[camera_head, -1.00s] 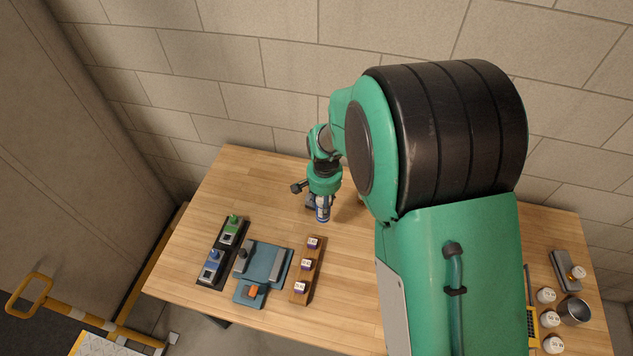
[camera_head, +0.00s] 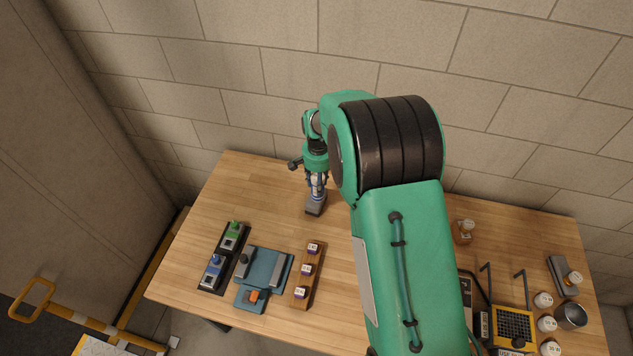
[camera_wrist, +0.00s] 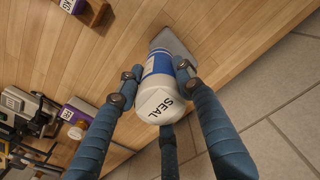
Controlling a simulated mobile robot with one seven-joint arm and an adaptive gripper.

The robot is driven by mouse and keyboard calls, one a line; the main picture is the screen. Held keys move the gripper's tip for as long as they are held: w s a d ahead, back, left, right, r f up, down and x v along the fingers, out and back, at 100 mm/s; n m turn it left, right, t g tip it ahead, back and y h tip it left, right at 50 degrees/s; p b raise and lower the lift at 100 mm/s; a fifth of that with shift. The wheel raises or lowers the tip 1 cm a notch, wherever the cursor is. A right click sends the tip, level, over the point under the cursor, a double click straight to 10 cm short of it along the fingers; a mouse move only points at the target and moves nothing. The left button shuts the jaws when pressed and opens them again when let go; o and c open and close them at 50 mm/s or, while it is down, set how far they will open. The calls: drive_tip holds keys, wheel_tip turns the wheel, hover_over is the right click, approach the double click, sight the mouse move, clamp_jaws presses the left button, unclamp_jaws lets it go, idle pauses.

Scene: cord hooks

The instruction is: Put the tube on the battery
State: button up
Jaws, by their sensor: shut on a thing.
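The tube (camera_wrist: 158,66) is white with a blue band and a white cap marked SEAL. My gripper (camera_wrist: 157,84) is shut on the tube, its fingers around it near the cap. A dark grey block, which looks like the battery (camera_wrist: 163,42), lies at the tube's far end. In the head view, the battery (camera_head: 315,208) sits on the table directly below the tube (camera_head: 316,192) and my gripper (camera_head: 316,180). The tube's lower end is over the battery; I cannot tell whether they touch.
A wooden rack (camera_head: 306,274) with several labelled items, a blue-grey fixture (camera_head: 269,270) and a black tray (camera_head: 213,275) stand front left. An amber jar (camera_head: 462,232) and a yellow-framed device (camera_head: 514,325) are to the right.

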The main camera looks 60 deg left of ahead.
drive_tip(key=shift+w+a+f, duration=0.1)
drive_tip(key=shift+w+a, duration=0.25)
drive_tip(key=shift+a, duration=0.45)
drive_tip(key=shift+w+a+f, duration=0.1)
drive_tip(key=shift+w+a, duration=0.2)
drive_tip(key=shift+a, duration=0.45)
drive_tip(key=shift+p, duration=0.3)
drive_tip(key=shift+f+p, duration=0.45)
drive_tip(key=shift+f, duration=1.25)
drive_tip(key=shift+f, duration=0.2)
drive_tip(key=o, duration=1.3)
drive_tip(key=shift+r, duration=0.25)
drive_tip(key=shift+r+b, duration=1.1)
drive_tip(key=shift+r, duration=4.85)
